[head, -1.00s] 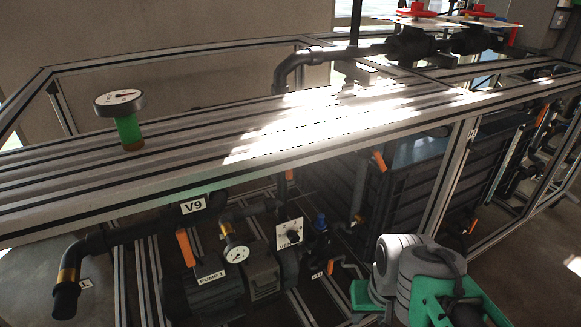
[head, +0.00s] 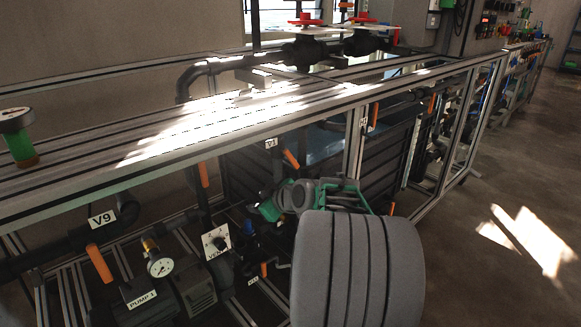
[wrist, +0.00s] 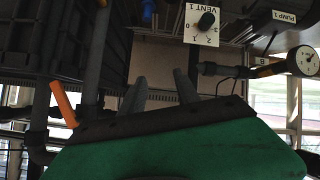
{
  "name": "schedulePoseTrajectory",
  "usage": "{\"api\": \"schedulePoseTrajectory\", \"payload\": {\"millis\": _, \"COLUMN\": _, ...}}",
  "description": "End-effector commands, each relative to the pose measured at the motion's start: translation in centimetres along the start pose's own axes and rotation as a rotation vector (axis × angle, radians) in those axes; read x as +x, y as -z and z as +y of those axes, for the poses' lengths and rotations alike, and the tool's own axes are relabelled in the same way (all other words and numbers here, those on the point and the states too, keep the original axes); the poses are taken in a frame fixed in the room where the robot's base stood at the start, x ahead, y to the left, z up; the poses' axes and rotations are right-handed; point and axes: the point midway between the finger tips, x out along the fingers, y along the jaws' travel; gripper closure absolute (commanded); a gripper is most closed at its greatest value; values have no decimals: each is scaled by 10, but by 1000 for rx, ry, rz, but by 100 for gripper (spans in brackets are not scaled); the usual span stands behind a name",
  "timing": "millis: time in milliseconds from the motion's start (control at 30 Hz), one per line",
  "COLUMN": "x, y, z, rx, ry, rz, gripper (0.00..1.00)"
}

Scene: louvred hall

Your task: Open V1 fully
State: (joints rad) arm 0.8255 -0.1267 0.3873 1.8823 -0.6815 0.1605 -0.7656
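The V1 tag (head: 270,143) hangs under the frame's front rail in the head view. Just right of it is an orange lever handle (head: 291,158), slanting down to the right. My gripper (head: 262,208), with green parts, is below this handle and apart from it in the picture; my grey arm hides part of the area behind. In the wrist view my gripper (wrist: 160,92) shows two grey fingers spread apart with nothing between them. An orange handle (wrist: 63,103) stands left of the fingers there; I cannot tell whether it is V1's.
The VENT 1 dial (head: 216,242) and a pressure gauge (head: 160,266) are left of my gripper. The V9 tag (head: 102,218) has its own orange handle (head: 99,263). The aluminium rail (head: 200,160) runs above. Open floor (head: 500,190) lies to the right.

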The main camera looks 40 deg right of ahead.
Motion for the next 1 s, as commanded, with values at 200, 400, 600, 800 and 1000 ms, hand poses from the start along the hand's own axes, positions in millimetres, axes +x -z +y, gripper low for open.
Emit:
{"api": "schedulePoseTrajectory", "payload": {"millis": 200, "x": -41, "y": -30, "z": 138, "rx": -131, "ry": -277, "rz": 213, "gripper": 62}}
{"api": "schedulePoseTrajectory", "payload": {"millis": 400, "x": -52, "y": -32, "z": 161, "rx": -164, "ry": -335, "rz": 250, "gripper": 62}}
{"api": "schedulePoseTrajectory", "payload": {"millis": 600, "x": -31, "y": -24, "z": 167, "rx": -163, "ry": -331, "rz": 249, "gripper": 62}}
{"api": "schedulePoseTrajectory", "payload": {"millis": 800, "x": -5, "y": -17, "z": 176, "rx": -163, "ry": -331, "rz": 248, "gripper": 62}}
{"api": "schedulePoseTrajectory", "payload": {"millis": 1000, "x": 21, "y": -9, "z": 184, "rx": -162, "ry": -331, "rz": 248, "gripper": 62}}
